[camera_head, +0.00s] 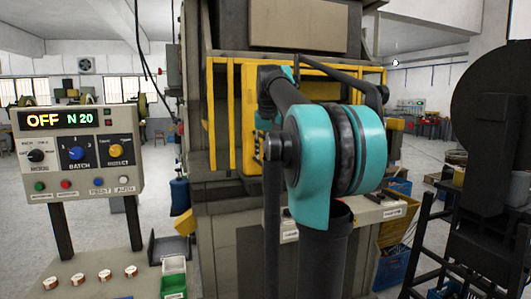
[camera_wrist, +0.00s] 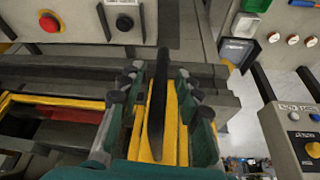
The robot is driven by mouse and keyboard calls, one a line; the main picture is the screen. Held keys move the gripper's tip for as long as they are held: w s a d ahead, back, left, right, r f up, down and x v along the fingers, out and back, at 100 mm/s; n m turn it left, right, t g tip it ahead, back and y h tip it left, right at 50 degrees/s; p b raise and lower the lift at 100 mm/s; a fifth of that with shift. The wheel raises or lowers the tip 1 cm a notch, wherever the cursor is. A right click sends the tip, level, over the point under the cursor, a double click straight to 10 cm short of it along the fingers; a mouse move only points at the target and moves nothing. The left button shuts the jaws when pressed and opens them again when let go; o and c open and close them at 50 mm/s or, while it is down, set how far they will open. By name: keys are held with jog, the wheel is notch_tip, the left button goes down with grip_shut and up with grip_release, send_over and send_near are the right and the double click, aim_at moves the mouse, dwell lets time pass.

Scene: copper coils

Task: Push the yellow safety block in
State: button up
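My gripper (camera_wrist: 160,82) shows in the wrist view, its dark-tipped teal fingers apart on either side of a yellow upright piece (camera_wrist: 171,125). A long dark bar runs up between the fingers, in front of the yellow piece. I cannot tell whether this piece is the safety block or part of the guard, or whether the fingers touch it. In the head view my teal arm covers the middle of the press (camera_head: 228,205), and my gripper is hidden. The yellow guard frame (camera_head: 221,115) of the press stands behind my arm.
A control panel (camera_head: 80,155) reading OFF and N 20 stands at left, above several small copper coils (camera_head: 104,276). A red button (camera_wrist: 48,22) shows at upper left in the wrist view. A dark machine (camera_head: 495,140) stands at right. Floor shows between panel and press.

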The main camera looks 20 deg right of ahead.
jog(key=shift+c, duration=0.2)
grip_shut()
dwell(0.3)
